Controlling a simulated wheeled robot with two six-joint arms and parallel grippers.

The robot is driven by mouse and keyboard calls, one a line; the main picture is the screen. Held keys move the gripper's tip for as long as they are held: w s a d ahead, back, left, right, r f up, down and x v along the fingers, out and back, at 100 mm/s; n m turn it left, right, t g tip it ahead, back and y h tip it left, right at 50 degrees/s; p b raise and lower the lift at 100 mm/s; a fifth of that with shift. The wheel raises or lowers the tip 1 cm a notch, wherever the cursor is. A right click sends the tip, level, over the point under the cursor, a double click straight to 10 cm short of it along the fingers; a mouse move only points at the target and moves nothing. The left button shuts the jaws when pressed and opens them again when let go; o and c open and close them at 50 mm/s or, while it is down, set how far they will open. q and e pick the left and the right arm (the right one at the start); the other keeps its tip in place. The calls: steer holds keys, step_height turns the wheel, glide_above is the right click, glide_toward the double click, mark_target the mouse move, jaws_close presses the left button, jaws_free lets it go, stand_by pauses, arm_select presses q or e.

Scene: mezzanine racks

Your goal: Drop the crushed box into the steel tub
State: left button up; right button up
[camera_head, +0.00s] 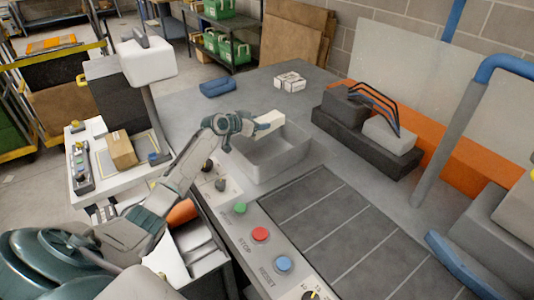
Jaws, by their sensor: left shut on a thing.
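My left gripper (250,125) is shut on a pale, off-white box (269,118), the crushed box by its place in the jaws. Only its far end shows past the fingers; any dents are too small to make out. The gripper and box are above the rear left part of the steel tub (262,173), a grey, open, rectangular tub on the bench. The visible inside of the tub looks empty; its rear left corner is hidden by the gripper and box. My right gripper is not in view.
A white printed box (290,82) and a blue item (218,87) stand behind the tub on the grey bench (190,105). A panel with coloured buttons (261,234) lies in front. A dark block with grey parts (365,140) stands right. A cardboard box (121,149) sits left.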

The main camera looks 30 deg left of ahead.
arm_select(q)
steer(key=shift+s+f, duration=0.15)
steer(key=shift+f, duration=0.3)
step_height(320, 180, down, 4)
steer(key=shift+f+b, duration=0.1)
steer(key=shift+b, duration=1.1)
steer(key=shift+f, duration=0.2)
steer(key=o, duration=1.1)
